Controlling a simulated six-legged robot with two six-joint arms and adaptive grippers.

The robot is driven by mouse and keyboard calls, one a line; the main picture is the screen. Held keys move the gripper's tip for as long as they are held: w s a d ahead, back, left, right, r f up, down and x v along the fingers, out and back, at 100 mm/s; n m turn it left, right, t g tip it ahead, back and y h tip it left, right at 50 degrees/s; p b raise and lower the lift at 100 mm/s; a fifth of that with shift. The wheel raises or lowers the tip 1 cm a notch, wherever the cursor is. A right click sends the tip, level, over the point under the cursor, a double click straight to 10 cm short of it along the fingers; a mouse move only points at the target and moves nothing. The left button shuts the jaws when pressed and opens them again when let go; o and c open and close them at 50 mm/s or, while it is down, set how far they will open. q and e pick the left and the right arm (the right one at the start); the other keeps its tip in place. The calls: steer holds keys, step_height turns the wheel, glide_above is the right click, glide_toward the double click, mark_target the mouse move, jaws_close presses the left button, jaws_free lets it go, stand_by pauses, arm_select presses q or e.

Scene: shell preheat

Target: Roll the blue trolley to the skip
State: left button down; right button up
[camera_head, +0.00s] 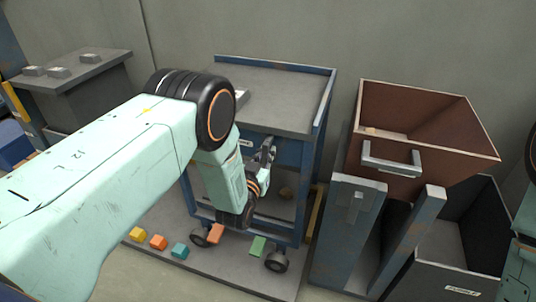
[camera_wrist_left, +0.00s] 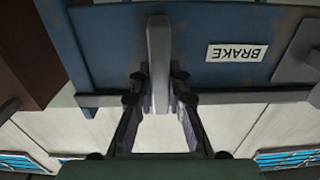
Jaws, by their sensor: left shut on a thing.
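The blue trolley (camera_head: 312,140) stands left of centre in the head view, with a grey top and dark wheels. Its blue front panel (camera_wrist_left: 110,60) fills much of the left wrist view, with an upside-down BRAKE label (camera_wrist_left: 234,52). My left gripper (camera_head: 265,155) is at this front. In the left wrist view, my left gripper (camera_wrist_left: 159,100) has its fingers on both sides of a grey brake lever (camera_wrist_left: 158,50) and is shut on it. My arm hides part of the trolley. A dark open bin (camera_head: 482,225), possibly the skip, stands at the right. My right gripper is out of view.
A brown open-topped box (camera_head: 420,120) with a grey handle sits on blue posts (camera_head: 345,235) between trolley and dark bin. Several small coloured blocks (camera_head: 158,242) lie on the grey floor plate (camera_head: 225,273) by the wheels. A grey bench (camera_head: 75,85) stands at the left.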

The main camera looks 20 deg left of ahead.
arm_select(q)
steer(key=shift+d+h, duration=0.3)
steer(key=shift+d, duration=0.05)
steer(key=c, duration=1.4)
jaws_free()
steer(key=shift+o, duration=0.6)
steer(key=shift+a, duration=0.1)
steer(key=s, duration=1.2)
steer(key=shift+a, duration=0.2)
steer(key=shift+f, duration=0.1)
